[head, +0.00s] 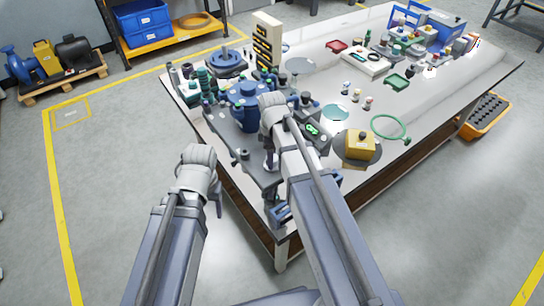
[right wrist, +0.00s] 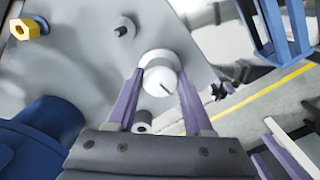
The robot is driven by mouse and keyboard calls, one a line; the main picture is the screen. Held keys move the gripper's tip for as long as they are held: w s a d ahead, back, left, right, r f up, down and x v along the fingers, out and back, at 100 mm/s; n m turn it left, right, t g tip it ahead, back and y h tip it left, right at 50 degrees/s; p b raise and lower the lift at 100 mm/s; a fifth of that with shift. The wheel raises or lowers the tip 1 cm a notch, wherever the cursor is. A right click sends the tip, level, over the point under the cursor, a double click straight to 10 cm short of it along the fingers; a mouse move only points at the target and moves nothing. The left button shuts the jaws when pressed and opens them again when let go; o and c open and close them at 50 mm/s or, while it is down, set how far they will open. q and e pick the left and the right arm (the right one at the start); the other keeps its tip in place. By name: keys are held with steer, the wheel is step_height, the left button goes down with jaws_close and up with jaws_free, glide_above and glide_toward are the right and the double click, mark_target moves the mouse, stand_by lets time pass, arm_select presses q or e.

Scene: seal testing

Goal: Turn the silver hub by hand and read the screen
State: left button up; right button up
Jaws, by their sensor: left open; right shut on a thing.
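The silver hub (right wrist: 160,76) is a pale round knob with a dark line on its face, standing on a grey plate in the right wrist view. My right gripper (right wrist: 161,78) is shut on it, one purple-grey finger on each side. In the head view my right gripper (head: 270,158) is at the rig near the table's front corner, and my arm hides the hub there. A small screen with green marks (head: 312,129) lies just right of my right arm; its reading is too small to make out. My left gripper (head: 217,200) is open and empty, off the table's left side.
A blue flanged housing (head: 243,106) stands on the rig beside my right gripper and also shows in the right wrist view (right wrist: 48,130). A yellow block (head: 359,145) and a green ring (head: 391,127) lie further right.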

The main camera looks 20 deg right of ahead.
jaws_close()
steer(key=shift+m, duration=0.4)
steer(key=m, duration=0.4)
steer(key=shift+m, duration=0.4)
steer(key=m, duration=0.5)
steer(key=shift+m, duration=0.3)
steer(key=m, duration=1.1)
steer(key=shift+m, duration=0.3)
